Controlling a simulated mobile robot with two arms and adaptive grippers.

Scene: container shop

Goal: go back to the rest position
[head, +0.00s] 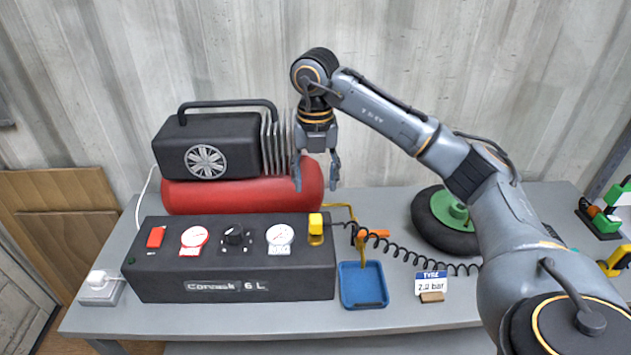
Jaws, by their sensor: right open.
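My right gripper (317,172) hangs fingers down in the head view, in front of the right end of the compressor's red tank (240,194). Its fingers are apart with nothing between them. My right arm reaches in from the lower right and crosses above the table. The black control box (230,270), marked 6 L, stands in front of the tank with a red switch (156,237), two gauges, a black knob (234,236) and a yellow fitting (316,223) on top. My left gripper is not in view.
A blue tray (363,303) and a tyre sign (431,283) lie right of the box. A black coiled hose (405,253) runs between them and a wheel with a green hub (447,213). A white plug (98,280) sits at the left edge. The corrugated wall is behind the table.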

